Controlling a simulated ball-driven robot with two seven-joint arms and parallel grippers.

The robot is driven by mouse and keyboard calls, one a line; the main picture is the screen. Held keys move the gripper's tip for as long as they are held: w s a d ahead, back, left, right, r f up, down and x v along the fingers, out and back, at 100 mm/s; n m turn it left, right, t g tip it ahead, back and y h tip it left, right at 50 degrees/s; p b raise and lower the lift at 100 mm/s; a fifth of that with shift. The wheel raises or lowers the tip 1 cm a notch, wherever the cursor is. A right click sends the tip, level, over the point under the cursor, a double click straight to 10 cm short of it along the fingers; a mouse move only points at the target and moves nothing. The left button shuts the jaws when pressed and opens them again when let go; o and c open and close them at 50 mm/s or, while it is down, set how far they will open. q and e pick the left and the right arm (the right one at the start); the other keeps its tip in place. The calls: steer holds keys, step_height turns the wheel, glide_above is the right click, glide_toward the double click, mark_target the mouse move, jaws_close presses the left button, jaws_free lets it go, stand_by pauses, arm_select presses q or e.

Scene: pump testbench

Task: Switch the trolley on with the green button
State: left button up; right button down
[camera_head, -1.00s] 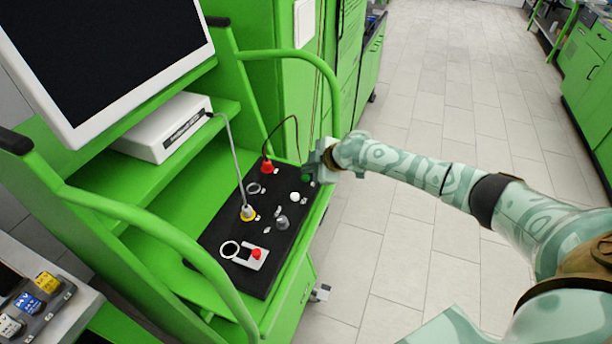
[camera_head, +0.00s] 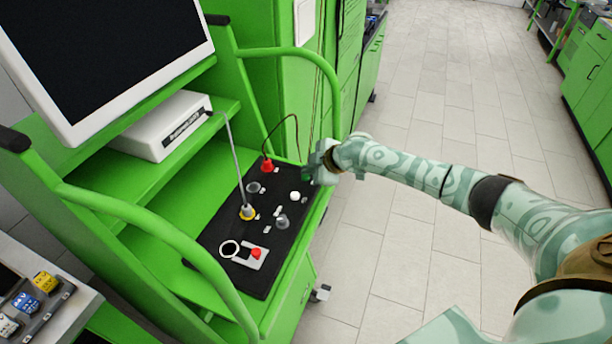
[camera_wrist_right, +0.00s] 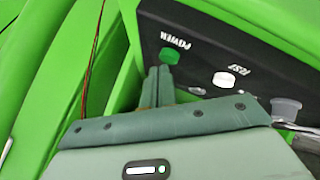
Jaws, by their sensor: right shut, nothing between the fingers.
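The green button (camera_wrist_right: 170,54), labelled POWER, sits on the black control panel (camera_wrist_right: 201,41) of the green trolley. In the head view my right gripper (camera_head: 311,174) is over the panel's far right corner and largely covers the button. In the right wrist view the same gripper (camera_wrist_right: 159,72) has its two fingers shut together, with nothing between them. The fingertips are right at the lower left edge of the green button; I cannot tell whether they touch it. My left gripper is not in view.
A white TEST button (camera_wrist_right: 223,79) is beside the green one. A green handrail (camera_head: 300,54) curves behind my gripper. The floor at right is clear.

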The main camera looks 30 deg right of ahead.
mark_target(309, 179)
steer(key=shift+f+b, duration=0.3)
steer(key=shift+f, duration=0.1)
stand_by(0.6)
steer(key=shift+r, duration=0.15)
steer(key=shift+r+p, duration=0.75)
step_height(309, 179, up, 6)
steer(key=p, duration=0.5)
